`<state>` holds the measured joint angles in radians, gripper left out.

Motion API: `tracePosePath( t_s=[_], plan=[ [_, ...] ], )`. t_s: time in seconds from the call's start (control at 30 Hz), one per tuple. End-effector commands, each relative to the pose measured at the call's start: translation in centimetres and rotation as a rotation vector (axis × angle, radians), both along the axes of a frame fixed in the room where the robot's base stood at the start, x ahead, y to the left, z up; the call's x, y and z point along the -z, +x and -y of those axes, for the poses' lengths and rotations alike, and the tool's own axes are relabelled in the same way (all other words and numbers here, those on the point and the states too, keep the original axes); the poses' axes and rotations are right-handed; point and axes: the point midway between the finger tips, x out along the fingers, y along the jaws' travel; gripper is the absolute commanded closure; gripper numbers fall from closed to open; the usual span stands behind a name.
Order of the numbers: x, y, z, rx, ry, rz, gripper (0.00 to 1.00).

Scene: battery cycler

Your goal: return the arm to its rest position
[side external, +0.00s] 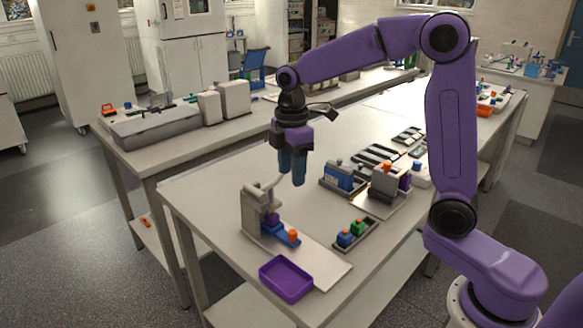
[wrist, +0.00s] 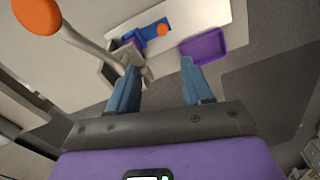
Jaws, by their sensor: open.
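My gripper (side external: 292,180) hangs at the end of my purple arm, above the table and pointing down. In the wrist view its two blue fingers (wrist: 157,75) are apart with nothing held between them. A grey press-like stand (side external: 252,212) with a pale lever (side external: 276,184) stands just below and left of the gripper in the side view. The lever also shows in the wrist view (wrist: 85,38), with an orange knob (wrist: 37,15) at its end. I cannot tell from the side view how close the fingers are to the lever.
A purple tray (side external: 286,279) lies at the table's front edge. A blue piece with an orange top (side external: 293,236) sits by the stand. A dark holder with blue and green blocks (side external: 354,234) is to the right. A grey device (side external: 388,184) and blue unit (side external: 340,177) stand behind it.

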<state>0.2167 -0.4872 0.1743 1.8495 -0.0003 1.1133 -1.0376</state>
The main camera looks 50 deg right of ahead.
Motion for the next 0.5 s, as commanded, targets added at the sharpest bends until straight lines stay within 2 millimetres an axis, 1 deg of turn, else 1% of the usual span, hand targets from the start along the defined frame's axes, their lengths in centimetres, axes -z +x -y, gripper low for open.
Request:
tracePosePath(
  t_s=[0.17, 0.27, 0.37, 0.5],
  plan=[
    [0.0, 0.0, 0.0, 0.0, 0.0, 0.0, 0.5],
    [0.0, -0.5, -0.2, 0.003, 0.001, 0.001, 0.5],
    [0.1, -1.7, -0.9, 0.01, 0.001, 0.002, 0.5],
    [0.2, -4.8, -2.0, 0.031, 0.003, 0.005, 0.5]
  ],
)
